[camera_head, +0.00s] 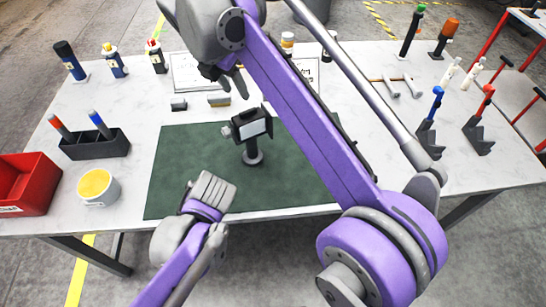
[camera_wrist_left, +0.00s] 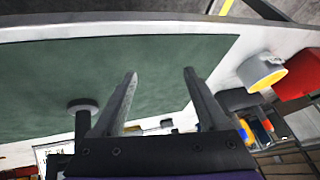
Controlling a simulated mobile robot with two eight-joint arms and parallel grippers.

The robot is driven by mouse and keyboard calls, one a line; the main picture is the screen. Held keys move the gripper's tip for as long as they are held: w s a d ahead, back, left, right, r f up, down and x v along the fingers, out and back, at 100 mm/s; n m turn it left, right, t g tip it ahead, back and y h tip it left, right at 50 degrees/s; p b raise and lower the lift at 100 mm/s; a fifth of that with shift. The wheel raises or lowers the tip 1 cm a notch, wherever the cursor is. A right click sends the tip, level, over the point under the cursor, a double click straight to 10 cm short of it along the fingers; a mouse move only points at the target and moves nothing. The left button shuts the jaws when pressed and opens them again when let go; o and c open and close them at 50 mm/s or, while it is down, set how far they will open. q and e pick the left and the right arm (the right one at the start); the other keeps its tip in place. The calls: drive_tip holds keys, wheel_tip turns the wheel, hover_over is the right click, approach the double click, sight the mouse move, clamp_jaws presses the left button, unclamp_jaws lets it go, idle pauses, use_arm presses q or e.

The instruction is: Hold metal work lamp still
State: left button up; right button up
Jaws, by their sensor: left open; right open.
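The metal work lamp (camera_head: 249,127) stands upright on the green mat (camera_head: 180,165), with a dark box-shaped head, a pale panel, a short stem and a round base. In the left wrist view its round base (camera_wrist_left: 82,104) and part of the stem show left of the fingers; its head is hidden. My left gripper (camera_head: 218,188) is in front and to the left of the lamp, apart from it. In its wrist view the fingers (camera_wrist_left: 159,74) are spread with nothing between them. My right gripper (camera_head: 233,84) is open, beyond the lamp and apart from it.
At left are a red bin (camera_head: 38,176), a white cup with yellow contents (camera_head: 98,187) and a dark holder with markers (camera_head: 95,145). Bottles stand at the back. Tools on dark stands (camera_head: 478,135) are at right. My right arm crosses over the mat.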

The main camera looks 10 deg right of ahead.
sight(255, 151)
use_arm(q)
drive_tip(key=w+d+y, duration=0.1)
drive_tip(key=w+d, duration=0.1)
drive_tip(key=d, duration=0.1)
drive_tip(key=w+d+n+t+y, duration=0.1)
drive_tip(key=w+d, duration=0.2)
drive_tip(key=w+d+n+t, duration=0.1)
drive_tip(key=w+d, duration=0.1)
drive_tip(key=w, duration=0.1)
drive_tip(key=shift+d+y, duration=0.4)
drive_tip(key=w+d+n+t, duration=0.1)
drive_tip(key=d, duration=0.2)
drive_tip(key=w+d+n+t+y, duration=0.1)
drive_tip(key=d, duration=0.3)
drive_tip(key=d+n+t, duration=0.1)
drive_tip(key=d, duration=0.3)
drive_tip(key=shift+w+f+t+y, duration=0.1)
drive_tip(key=shift+w+t+y, duration=0.2)
drive_tip(key=shift+w+y, duration=0.1)
drive_tip(key=x, duration=1)
drive_tip(key=shift+w+a+f, duration=0.1)
drive_tip(key=shift+w+a, duration=0.05)
drive_tip(key=shift+w, duration=0.1)
clamp_jaws()
